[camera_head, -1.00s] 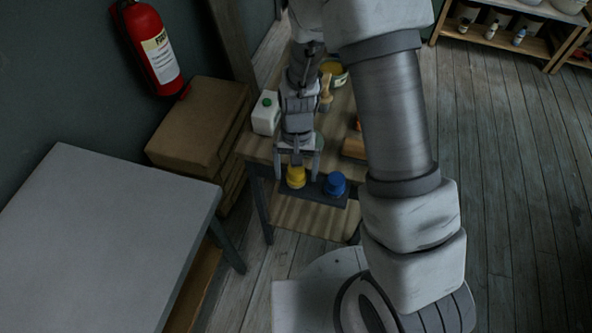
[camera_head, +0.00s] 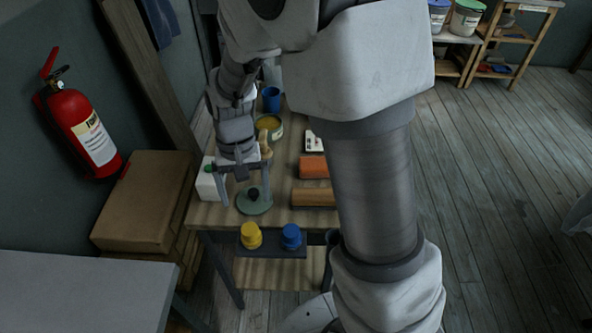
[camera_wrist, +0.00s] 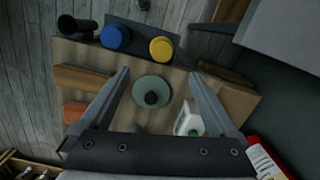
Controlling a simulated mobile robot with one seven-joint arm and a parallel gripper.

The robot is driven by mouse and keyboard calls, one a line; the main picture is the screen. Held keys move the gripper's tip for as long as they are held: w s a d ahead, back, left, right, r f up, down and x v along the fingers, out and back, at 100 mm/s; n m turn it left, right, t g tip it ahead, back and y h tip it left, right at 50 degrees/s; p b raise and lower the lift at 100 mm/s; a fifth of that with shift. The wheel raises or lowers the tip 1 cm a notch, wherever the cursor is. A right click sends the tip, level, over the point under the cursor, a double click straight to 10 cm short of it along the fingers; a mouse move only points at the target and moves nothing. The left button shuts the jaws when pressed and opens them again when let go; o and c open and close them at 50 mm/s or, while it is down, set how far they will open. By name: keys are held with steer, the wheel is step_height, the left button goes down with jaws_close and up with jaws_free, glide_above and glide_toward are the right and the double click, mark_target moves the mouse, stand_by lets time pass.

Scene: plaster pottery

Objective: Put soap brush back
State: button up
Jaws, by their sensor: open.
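A tan brush-like thing (camera_head: 265,143), likely the soap brush, stands upright beside the tub of yellow stuff (camera_head: 270,122) on the wooden table (camera_head: 222,217). My gripper partly covers its surroundings, and I cannot tell whether it touches the tub. My gripper (camera_head: 246,200) points down over the near part of the table, open and empty. A round green disc with a black knob (camera_head: 254,207) lies below its fingers. In the wrist view the disc (camera_wrist: 151,83) shows between the spread fingers (camera_wrist: 159,73), with nothing held.
A white green-capped bottle (camera_head: 208,184) stands close left of my gripper. Orange (camera_head: 313,167) and brown (camera_head: 314,197) blocks lie to the right. Yellow (camera_head: 250,236) and blue (camera_head: 291,237) knobbed objects sit on a dark front ledge. Cardboard boxes (camera_head: 140,205) stand left.

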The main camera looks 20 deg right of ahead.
steer(key=s+d+r+n+t, duration=0.1)
steer(key=s+d+r+t, duration=0.2)
steer(key=r, duration=0.6)
steer(key=s+d+r+t, duration=0.3)
steer(key=s+d+r, duration=0.3)
steer(key=s+r, duration=0.4)
steer(key=shift+s+d+r+n+t, duration=0.2)
steer(key=shift+s+d+n+t, duration=0.1)
steer(key=shift+d+n, duration=0.1)
